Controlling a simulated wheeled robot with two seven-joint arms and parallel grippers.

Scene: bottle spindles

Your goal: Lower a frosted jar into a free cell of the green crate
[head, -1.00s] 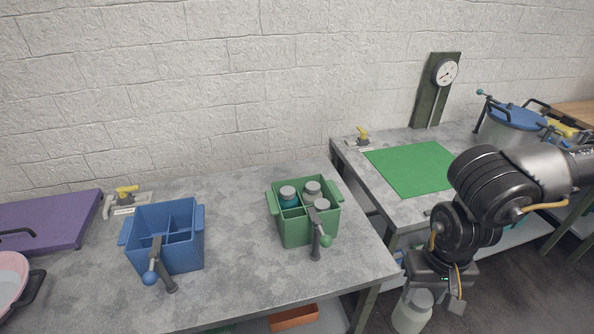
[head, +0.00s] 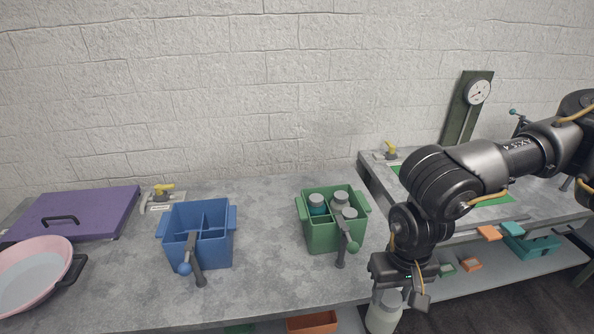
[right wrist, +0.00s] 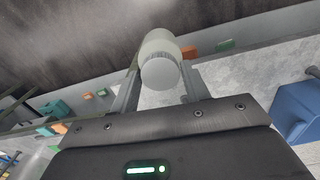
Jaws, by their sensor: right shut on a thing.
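The green crate (head: 320,238) stands on the grey workbench, right of the blue crate. The front left cell looks free, partly hidden by the front wall. My right gripper (head: 398,297) is shut on a frosted jar (head: 383,317) with a pale lid, right of the crate and in front of the bench's right end. The jar hangs upright, lid up. In the right wrist view the jar (right wrist: 158,45) sits between the two fingers (right wrist: 160,88). My left gripper is not in view.
The blue crate (head: 203,250) has a similar blue-knobbed handle. A purple board (head: 110,212) and pink pan (head: 65,258) lie at left. Bare bench lies between the crates.

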